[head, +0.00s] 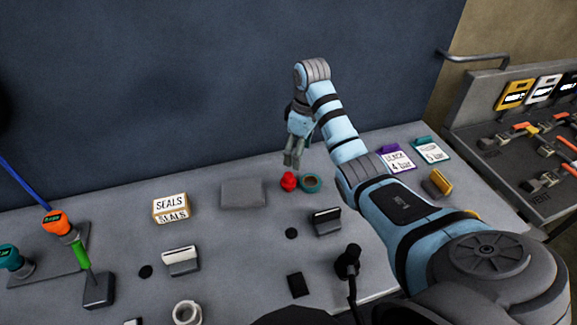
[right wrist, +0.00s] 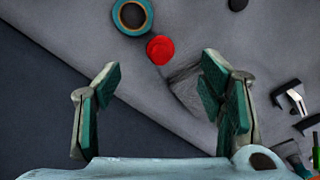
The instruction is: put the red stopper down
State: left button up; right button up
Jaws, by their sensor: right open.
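The red stopper (head: 288,181) stands on the grey bench top, close beside a teal ring (head: 311,183) with a dark centre. In the right wrist view the stopper (right wrist: 160,50) shows from above, next to the teal ring (right wrist: 132,16). My right gripper (head: 293,160) hangs just above and behind the stopper in the head view. In the right wrist view its two fingers (right wrist: 162,98) are wide apart with nothing between them, and the stopper lies beyond the fingertips. My left gripper is not in view.
A flat grey pad (head: 243,193) and a SEALS box (head: 170,208) lie left of the stopper. Labelled cards (head: 398,160) lie at the right. The dark blue wall (head: 150,80) rises behind the bench.

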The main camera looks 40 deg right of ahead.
aim_at(289, 175)
jog(key=shift+t, duration=0.3)
jog(key=w+f+b, duration=0.1)
jog(key=f, duration=0.3)
jog(key=w+a+f+b, duration=0.1)
jog(key=f, duration=0.4)
jog(key=w+f+b, duration=0.1)
jog(key=f, duration=0.3)
jog(key=shift+a+f+b, duration=0.2)
jog(key=shift+b, duration=0.1)
jog(key=shift+r, duration=0.1)
jog(key=c, duration=1.4)
jog(key=shift+r, duration=0.1)
